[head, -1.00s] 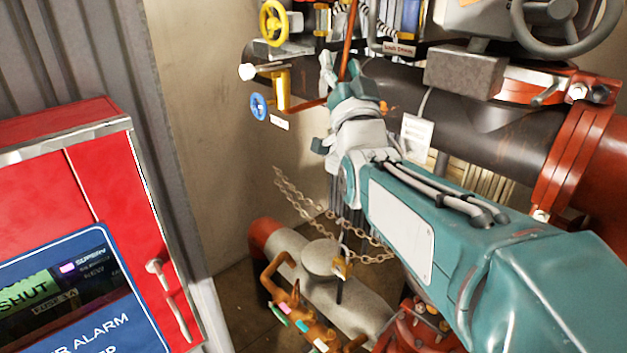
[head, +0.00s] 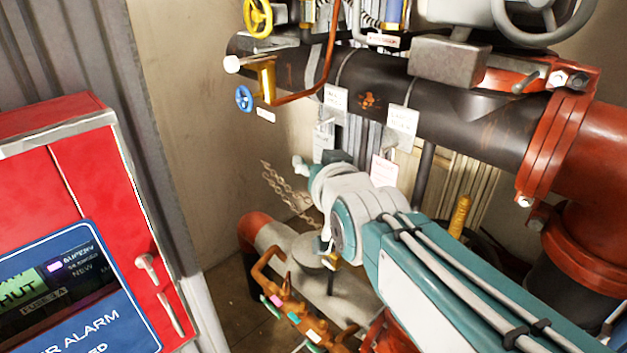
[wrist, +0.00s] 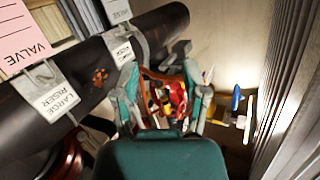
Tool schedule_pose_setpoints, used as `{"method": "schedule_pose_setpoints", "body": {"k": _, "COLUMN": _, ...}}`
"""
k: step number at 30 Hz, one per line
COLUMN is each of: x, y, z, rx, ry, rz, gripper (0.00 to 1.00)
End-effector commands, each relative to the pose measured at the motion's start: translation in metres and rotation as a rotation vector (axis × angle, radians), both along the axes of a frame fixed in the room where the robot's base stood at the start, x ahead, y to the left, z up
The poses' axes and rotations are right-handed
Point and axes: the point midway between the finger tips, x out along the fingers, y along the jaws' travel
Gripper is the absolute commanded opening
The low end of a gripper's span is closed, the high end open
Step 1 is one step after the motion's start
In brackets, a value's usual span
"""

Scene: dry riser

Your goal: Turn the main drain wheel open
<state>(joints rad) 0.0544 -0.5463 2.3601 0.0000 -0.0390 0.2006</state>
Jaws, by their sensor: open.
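I cannot tell which wheel is the main drain wheel, as no readable label names it. A small blue wheel (head: 244,98) sits on a brass valve at the left end of the dark pipe. It also shows nearly edge-on in the wrist view (wrist: 236,98), right of my gripper. A yellow wheel (head: 258,17) is above it, and a large grey wheel (head: 540,18) is at the top right. My gripper (wrist: 164,80) is open, its teal fingers apart, with blurred red and yellow parts behind them. In the head view my gripper is below the dark pipe, touching no wheel that I can see.
The dark pipe (head: 430,100) crosses above my arm, with paper tags (head: 403,120) hanging from it. A chain (head: 285,188) hangs near a grey lower pipe (head: 345,290). A red alarm cabinet (head: 85,180) stands at the left. Bare wall (head: 190,150) lies between.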

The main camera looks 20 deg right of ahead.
Motion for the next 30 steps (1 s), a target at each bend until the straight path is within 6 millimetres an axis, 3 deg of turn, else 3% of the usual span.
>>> {"method": "schedule_pose_setpoints", "body": {"k": 6, "x": -0.014, "y": 0.004, "z": -0.020, "rx": -0.019, "ry": 0.098, "rz": 0.016, "gripper": 0.57}}
{"method": "schedule_pose_setpoints", "body": {"k": 12, "x": -0.017, "y": 0.005, "z": -0.024, "rx": -0.022, "ry": 0.120, "rz": 0.019, "gripper": 0.57}}
{"method": "schedule_pose_setpoints", "body": {"k": 26, "x": -0.015, "y": 0.005, "z": -0.022, "rx": -0.022, "ry": 0.111, "rz": 0.018, "gripper": 0.57}}
{"method": "schedule_pose_setpoints", "body": {"k": 30, "x": -0.002, "y": 0.003, "z": -0.002, "rx": -0.025, "ry": 0.015, "rz": 0.013, "gripper": 0.57}}
